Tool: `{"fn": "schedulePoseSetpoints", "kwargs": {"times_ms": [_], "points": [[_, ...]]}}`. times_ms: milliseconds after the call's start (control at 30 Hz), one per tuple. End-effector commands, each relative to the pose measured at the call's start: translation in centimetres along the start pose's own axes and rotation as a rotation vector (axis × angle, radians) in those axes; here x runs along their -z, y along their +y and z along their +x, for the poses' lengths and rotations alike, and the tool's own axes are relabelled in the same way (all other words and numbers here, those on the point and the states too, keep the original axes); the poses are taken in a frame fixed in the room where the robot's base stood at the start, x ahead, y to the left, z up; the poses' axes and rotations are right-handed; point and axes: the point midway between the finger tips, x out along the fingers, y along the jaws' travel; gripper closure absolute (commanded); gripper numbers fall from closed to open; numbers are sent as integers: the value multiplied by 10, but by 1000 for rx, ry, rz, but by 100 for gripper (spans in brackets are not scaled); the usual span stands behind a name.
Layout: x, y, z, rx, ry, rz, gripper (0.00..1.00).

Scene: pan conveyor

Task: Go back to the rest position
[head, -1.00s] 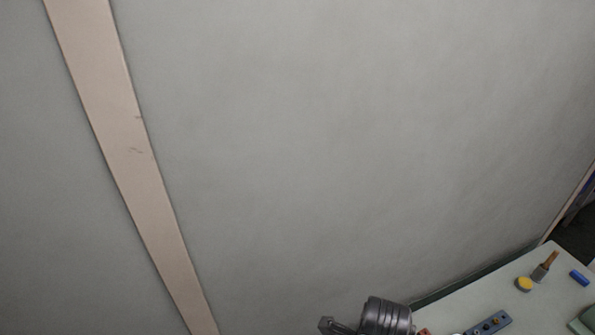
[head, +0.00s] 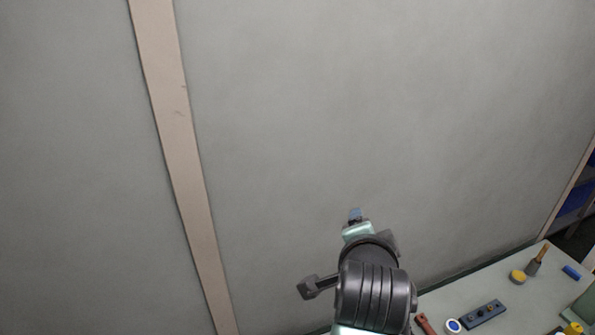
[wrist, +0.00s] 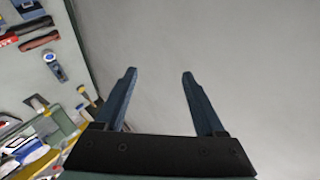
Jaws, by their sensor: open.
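My gripper (wrist: 159,76) is open in the wrist view, with its two dark blue fingers spread apart. Nothing is between the fingers; only the plain grey wall (wrist: 230,40) shows beyond them. In the head view my gripper (head: 355,214) is a small blue tip at the far end of my raised arm, in front of the grey wall (head: 300,110). It stands to the left of the worktable and clear of the objects on it.
The worktable (head: 465,293) is at the lower right. It bears a brush (head: 536,262), a yellow-topped round item (head: 518,276), a blue block (head: 571,271), a dark button box (head: 484,314) and a white-and-blue roll (head: 453,325). A beige strip (head: 181,150) runs down the wall.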

Motion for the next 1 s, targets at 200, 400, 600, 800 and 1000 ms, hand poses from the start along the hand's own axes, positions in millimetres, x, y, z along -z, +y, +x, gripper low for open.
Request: {"fn": "schedulePoseSetpoints", "kwargs": {"times_ms": [200,400,600,800,1000], "points": [[32,-132,-98,454,296,-413,28],[46,-205,-224,746,675,-696,28],[48,-226,-317,877,972,-827,28],[48,-229,-344,902,1066,-858,28],[48,-229,-344,901,1064,-858,28]]}}
